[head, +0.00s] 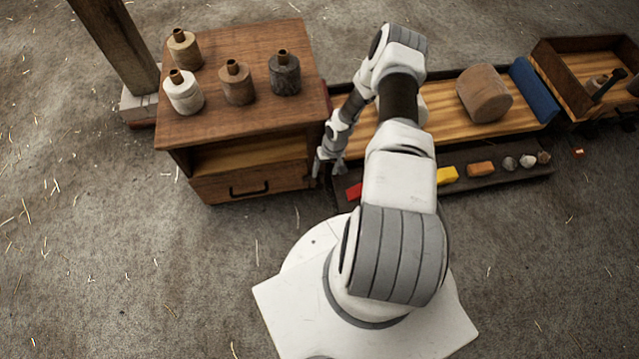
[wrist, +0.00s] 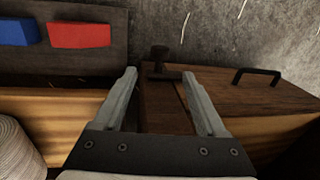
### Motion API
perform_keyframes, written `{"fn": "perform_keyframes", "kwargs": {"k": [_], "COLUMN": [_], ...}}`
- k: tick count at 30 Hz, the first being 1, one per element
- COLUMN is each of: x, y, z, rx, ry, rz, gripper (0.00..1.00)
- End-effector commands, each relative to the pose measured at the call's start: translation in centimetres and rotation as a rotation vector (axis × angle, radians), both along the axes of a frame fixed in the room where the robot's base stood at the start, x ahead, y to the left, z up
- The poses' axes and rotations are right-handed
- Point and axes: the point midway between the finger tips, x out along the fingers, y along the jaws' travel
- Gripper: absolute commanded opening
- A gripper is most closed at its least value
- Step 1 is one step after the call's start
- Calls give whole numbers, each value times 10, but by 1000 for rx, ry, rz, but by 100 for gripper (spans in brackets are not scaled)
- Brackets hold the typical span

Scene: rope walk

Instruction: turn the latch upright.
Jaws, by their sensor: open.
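A small dark latch (wrist: 159,58) shows in the wrist view, near the far end of the brown wooden side of the cabinet. It looks like a knob with a short flat bar at its base; I cannot tell how far it is turned. My gripper (wrist: 160,74) is open, with its two grey fingers apart and nothing held between them. The latch appears beyond the fingertips, in the gap between them. In the head view my gripper (head: 325,168) is low beside the right front corner of the cabinet (head: 222,137). I cannot make out the latch there.
The cabinet has a drawer with a dark handle (wrist: 257,76), and several spools stand on its top, including a white one (head: 183,93). To the right is a low bench with a wooden cylinder (head: 484,93). A dark tray holds a red block (wrist: 79,35) and a blue block (wrist: 18,32).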

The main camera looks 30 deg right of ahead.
Motion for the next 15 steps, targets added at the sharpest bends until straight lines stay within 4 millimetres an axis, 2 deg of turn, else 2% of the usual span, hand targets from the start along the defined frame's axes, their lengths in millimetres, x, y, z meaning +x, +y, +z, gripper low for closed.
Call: {"fn": "perform_keyframes", "kwargs": {"k": [1,6,12,15], "x": [-1,1,2,3], "y": [2,8,13,14], "z": [-14,-50,-83,-93], "rx": [1,1,0,0], "ry": [2,2,2,1], "rz": [1,1,0,0], "gripper": [74,74,74,74]}}
